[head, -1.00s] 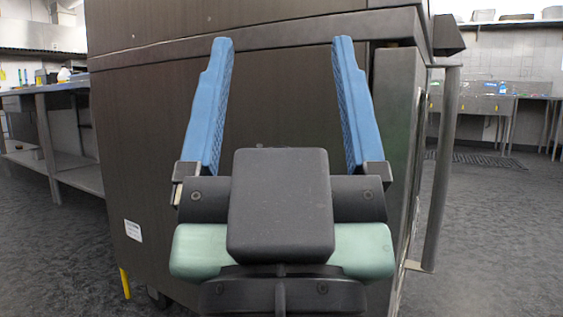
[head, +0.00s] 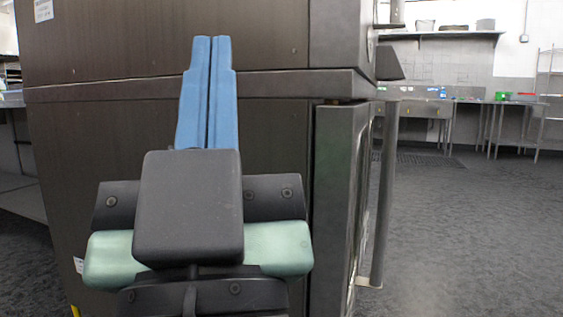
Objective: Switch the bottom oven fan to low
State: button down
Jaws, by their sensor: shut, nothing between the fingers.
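The dark brown double-stacked oven (head: 270,130) stands right in front of me, and I see its plain side panel. The bottom oven's door (head: 337,190) is at its right edge, seen nearly edge-on, with a long vertical handle (head: 388,190). The fan control is not visible from here. My gripper (head: 207,42) points up and forward before the side panel. Its two blue fingers are together with nothing between them. I cannot tell whether the fingertips touch the panel.
Open grey floor (head: 460,230) lies to the right of the oven. Metal tables (head: 480,110) and a wall shelf (head: 440,36) stand at the back right. A metal counter (head: 12,100) is at the left edge.

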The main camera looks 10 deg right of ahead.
notch_tip(320, 180, up, 23)
jog(key=p, duration=2)
jog(key=shift+r+p, duration=0.2)
jog(key=shift+p, duration=0.1)
